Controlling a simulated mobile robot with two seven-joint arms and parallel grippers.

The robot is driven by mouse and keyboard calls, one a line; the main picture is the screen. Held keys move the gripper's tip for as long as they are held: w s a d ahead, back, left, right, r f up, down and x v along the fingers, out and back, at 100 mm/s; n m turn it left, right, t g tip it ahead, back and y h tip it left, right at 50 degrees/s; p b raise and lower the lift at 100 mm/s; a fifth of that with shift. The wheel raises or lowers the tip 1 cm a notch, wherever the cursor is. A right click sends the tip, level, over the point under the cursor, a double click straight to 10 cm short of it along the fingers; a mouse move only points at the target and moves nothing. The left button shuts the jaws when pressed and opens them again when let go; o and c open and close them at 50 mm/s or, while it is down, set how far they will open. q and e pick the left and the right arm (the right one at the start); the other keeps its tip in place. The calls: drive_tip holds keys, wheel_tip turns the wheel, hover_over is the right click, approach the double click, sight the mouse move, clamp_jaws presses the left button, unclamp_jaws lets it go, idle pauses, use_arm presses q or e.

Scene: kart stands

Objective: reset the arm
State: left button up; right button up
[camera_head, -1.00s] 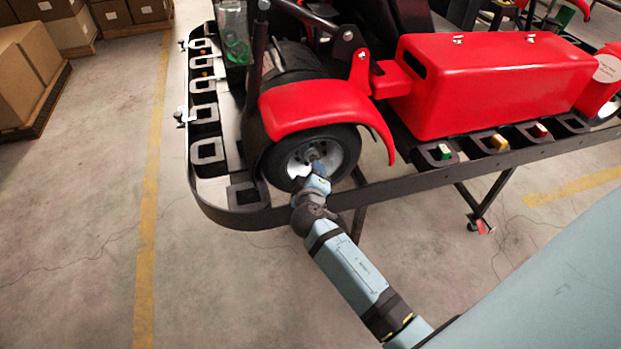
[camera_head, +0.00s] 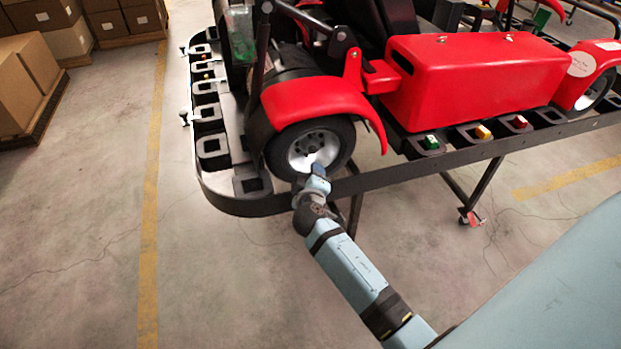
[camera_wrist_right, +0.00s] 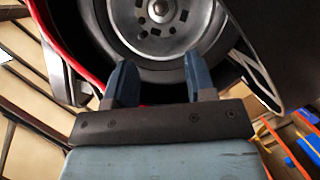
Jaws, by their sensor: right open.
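My right arm reaches up from the lower right in the head view. My right gripper (camera_head: 318,170) is in front of the lower rim of the kart's wheel (camera_head: 312,150). In the right wrist view the gripper (camera_wrist_right: 160,80) is open, with two blue fingers apart and nothing between them. The silver wheel hub (camera_wrist_right: 157,12) and dark tyre lie beyond the fingertips. I cannot tell whether a finger touches the tyre. My left gripper is not in view.
The red kart (camera_head: 475,80) sits on a black stand (camera_head: 400,175) with square holders along its edge. Green, yellow and red pieces sit in the right-hand holders. Cardboard boxes (camera_head: 40,70) stand at the far left. The floor (camera_head: 80,220) on the left is clear.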

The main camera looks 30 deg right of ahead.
idle(0.5)
drive_tip(key=s+a+f+y+p, duration=0.1)
drive_tip(key=s+a+y, duration=0.3)
drive_tip(key=s, duration=0.4)
drive_tip(key=s+a+f+m+g+y+p, duration=0.1)
drive_tip(key=s+a+f+y, duration=0.2)
drive_tip(key=s, duration=0.6)
drive_tip(key=s+a+f+g+y+p, duration=0.1)
drive_tip(key=s+a+f+y+p, duration=0.1)
drive_tip(key=s+a, duration=0.4)
drive_tip(key=s+f+y, duration=0.1)
drive_tip(key=s+y, duration=0.1)
drive_tip(key=s, duration=0.1)
drive_tip(key=shift+a+f+m+y, duration=0.15)
drive_tip(key=shift+a+m+y, duration=0.1)
drive_tip(key=shift+m+y, duration=0.05)
